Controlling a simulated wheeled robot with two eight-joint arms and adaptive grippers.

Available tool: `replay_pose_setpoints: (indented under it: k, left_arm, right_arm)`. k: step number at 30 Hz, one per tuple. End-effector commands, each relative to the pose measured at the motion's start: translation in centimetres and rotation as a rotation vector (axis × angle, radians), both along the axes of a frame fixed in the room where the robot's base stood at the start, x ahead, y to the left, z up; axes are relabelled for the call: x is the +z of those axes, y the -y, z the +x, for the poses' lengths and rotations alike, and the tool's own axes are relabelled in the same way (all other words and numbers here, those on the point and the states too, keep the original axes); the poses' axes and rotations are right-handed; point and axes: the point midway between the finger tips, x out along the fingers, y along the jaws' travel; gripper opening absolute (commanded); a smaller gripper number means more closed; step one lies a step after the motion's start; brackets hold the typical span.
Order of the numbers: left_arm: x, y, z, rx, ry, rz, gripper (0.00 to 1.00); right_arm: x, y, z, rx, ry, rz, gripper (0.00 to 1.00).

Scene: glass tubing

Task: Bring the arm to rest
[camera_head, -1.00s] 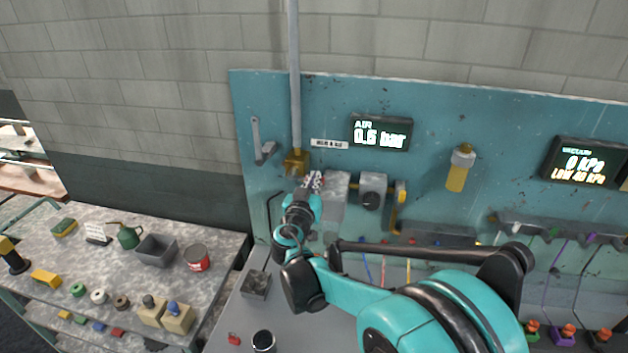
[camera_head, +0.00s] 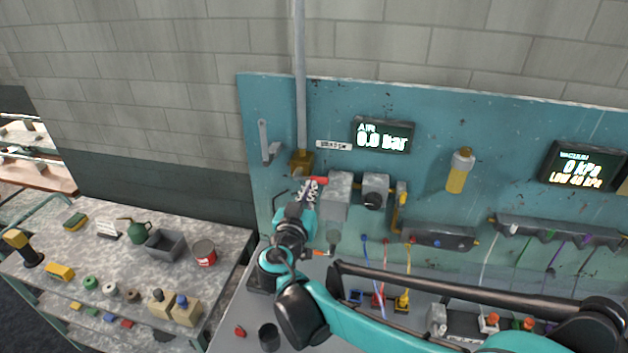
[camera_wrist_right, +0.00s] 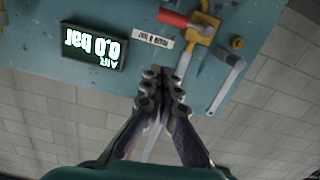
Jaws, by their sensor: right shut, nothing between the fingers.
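My right gripper (camera_head: 307,190) is in front of the teal panel (camera_head: 275,110), close to the brass valve (camera_head: 301,162) at the foot of the grey pipe. In the right wrist view the gripper (camera_wrist_right: 162,82) has its fingers together with nothing between them. The valve's red handle (camera_wrist_right: 178,18) lies just beyond the fingertips in that view, and a gap or contact between them is hard to judge. It also shows in the head view (camera_head: 319,181). My left gripper is in no view.
The air display (camera_head: 383,134) reads 0.0 bar. The vacuum display (camera_head: 583,166) reads 0 kPa. A grey regulator block (camera_head: 338,195) sits right of my gripper. A side bench (camera_head: 60,240) on the left holds a tin, a tray and small parts.

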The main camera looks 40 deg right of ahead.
Motion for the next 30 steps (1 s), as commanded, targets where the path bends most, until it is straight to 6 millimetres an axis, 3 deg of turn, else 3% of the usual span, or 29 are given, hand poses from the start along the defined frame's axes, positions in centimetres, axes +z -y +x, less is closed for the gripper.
replay_pose_setpoints:
  k: [22, 26, 30]
  left_arm:
    - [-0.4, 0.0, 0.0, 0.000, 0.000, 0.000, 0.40]
    - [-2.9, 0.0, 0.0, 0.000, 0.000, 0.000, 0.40]
    - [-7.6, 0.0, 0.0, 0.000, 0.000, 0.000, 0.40]
  right_arm:
    - [-0.6, -0.6, -0.7, 0.000, -0.014, 0.009, 0.00]
    - [-5.1, -1.0, -2.3, 0.008, -0.122, 0.070, 0.00]
    - [-14.4, -3.5, -5.5, 0.091, -0.357, 0.197, 0.00]
